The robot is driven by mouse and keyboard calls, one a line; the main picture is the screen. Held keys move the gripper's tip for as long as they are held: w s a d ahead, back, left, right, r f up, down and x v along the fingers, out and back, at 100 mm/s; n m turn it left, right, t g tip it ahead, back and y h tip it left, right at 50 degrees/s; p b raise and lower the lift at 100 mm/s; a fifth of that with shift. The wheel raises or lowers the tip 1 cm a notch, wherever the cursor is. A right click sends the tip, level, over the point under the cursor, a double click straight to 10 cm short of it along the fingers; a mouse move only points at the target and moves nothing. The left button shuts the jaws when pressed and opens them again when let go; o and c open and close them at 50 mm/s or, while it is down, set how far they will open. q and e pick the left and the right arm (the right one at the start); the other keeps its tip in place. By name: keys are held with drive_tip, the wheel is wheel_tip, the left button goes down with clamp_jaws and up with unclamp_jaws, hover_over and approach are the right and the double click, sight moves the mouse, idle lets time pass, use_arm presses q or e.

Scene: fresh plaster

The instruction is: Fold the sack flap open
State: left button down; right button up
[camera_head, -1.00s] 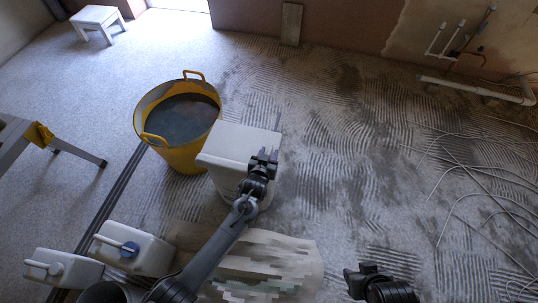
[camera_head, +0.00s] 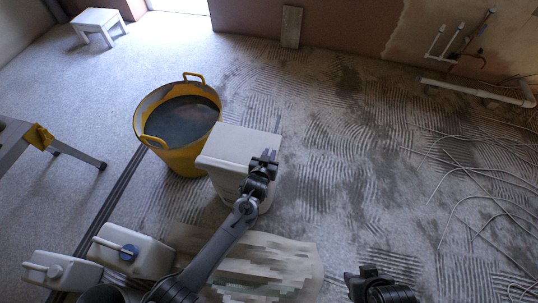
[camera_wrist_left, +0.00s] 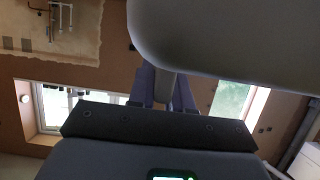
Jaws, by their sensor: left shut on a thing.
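A white, box-shaped thing (camera_head: 228,151) with a flat top panel stands beside the yellow tub; it looks like the sack with its flap lying across the top. My left gripper (camera_head: 264,158) is at the panel's right edge, shut on it. In the left wrist view a large pale rounded panel (camera_wrist_left: 225,40) fills the upper right, and a pale strip shows between the fingers (camera_wrist_left: 165,90). My right gripper (camera_head: 362,274) is low at the bottom, apart from everything; its jaw opening is unclear. The left arm hides part of the white thing's front.
A yellow tub (camera_head: 141,116) of dark liquid stands left of the white thing. Two white jerrycans (camera_head: 150,256) stand at lower left. A printed paper sheet or bag (camera_head: 300,256) lies at the bottom. Loose cables (camera_head: 452,190) lie at right; the ridged floor between is clear.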

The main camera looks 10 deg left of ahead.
use_arm(q)
drive_tip(key=shift+r, duration=0.15)
drive_tip(key=shift+w+r+p, duration=0.1)
drive_tip(key=shift+r+p, duration=0.1)
drive_tip(key=shift+p, duration=0.2)
drive_tip(key=r+p, duration=0.1)
drive_tip(key=w+r+g+p, duration=0.1)
drive_tip(key=p, duration=0.1)
drive_tip(key=r+g+p, duration=0.1)
drive_tip(key=shift+w+d, duration=0.15)
drive_tip(key=shift+w, duration=0.15)
drive_tip(key=shift+w+d+r+g+y+b, duration=0.1)
drive_tip(key=shift+w+r+g+y, duration=0.05)
drive_tip(key=shift+w+r+g, duration=0.55)
drive_tip(key=shift+w+d+r+g+y+b, duration=0.1)
drive_tip(key=shift+w+r+g+y, duration=0.2)
drive_tip(key=shift+w+g, duration=0.6)
drive_tip(key=shift+w+d+r+g+y+b, duration=0.1)
drive_tip(key=shift+w+r+g, duration=0.5)
drive_tip(key=shift+w+g, duration=0.15)
